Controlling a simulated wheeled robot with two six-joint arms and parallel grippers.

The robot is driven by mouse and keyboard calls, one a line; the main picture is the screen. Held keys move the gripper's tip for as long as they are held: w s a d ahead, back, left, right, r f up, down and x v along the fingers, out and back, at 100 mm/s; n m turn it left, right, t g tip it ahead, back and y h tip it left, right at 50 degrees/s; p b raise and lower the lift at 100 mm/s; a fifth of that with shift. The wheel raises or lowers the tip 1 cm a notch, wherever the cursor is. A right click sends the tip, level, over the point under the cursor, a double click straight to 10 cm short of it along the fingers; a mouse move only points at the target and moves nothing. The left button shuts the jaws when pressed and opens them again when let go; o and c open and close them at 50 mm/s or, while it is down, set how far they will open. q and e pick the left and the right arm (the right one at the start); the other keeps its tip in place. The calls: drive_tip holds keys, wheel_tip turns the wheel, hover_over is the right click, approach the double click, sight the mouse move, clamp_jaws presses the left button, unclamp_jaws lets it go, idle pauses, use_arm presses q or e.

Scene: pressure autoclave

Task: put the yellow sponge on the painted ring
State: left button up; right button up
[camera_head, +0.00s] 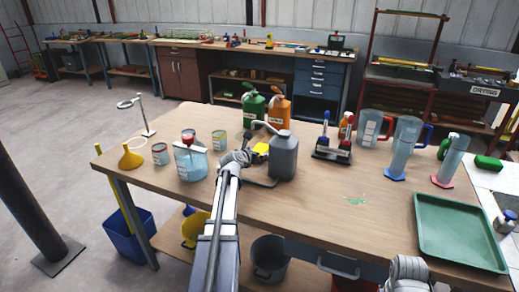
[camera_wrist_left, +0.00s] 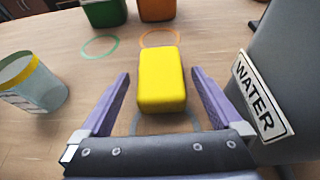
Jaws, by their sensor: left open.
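The yellow sponge (camera_head: 261,148) lies on the table just left of the grey jug. In the left wrist view the sponge (camera_wrist_left: 161,80) sits between my left gripper's purple fingers, with a gap on each side. My left gripper (camera_head: 246,155) is open and low over the table; in the wrist view its fingertips (camera_wrist_left: 161,75) flank the sponge. Several rings are painted on the table: a green ring (camera_wrist_left: 100,47), an orange ring (camera_wrist_left: 147,34) and a grey ring (camera_wrist_left: 137,122) partly hidden by my gripper. I cannot tell which one the task means.
The grey jug (camera_head: 284,158), labelled WATER, stands close on the right of my left gripper. A labelled tub (camera_head: 190,165) stands to its left. Green (camera_head: 252,108) and orange (camera_head: 278,108) containers stand behind. The table's front middle is clear; a green tray (camera_head: 460,250) lies front right.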

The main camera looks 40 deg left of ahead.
use_arm(q)
drive_tip(key=p+v, duration=0.2)
drive_tip(key=v, duration=0.6)
drive_tip(key=shift+s+d+r+p, duration=0.1)
drive_tip(key=shift+s+r+p, duration=0.05)
drive_tip(key=shift+s+p, duration=0.15)
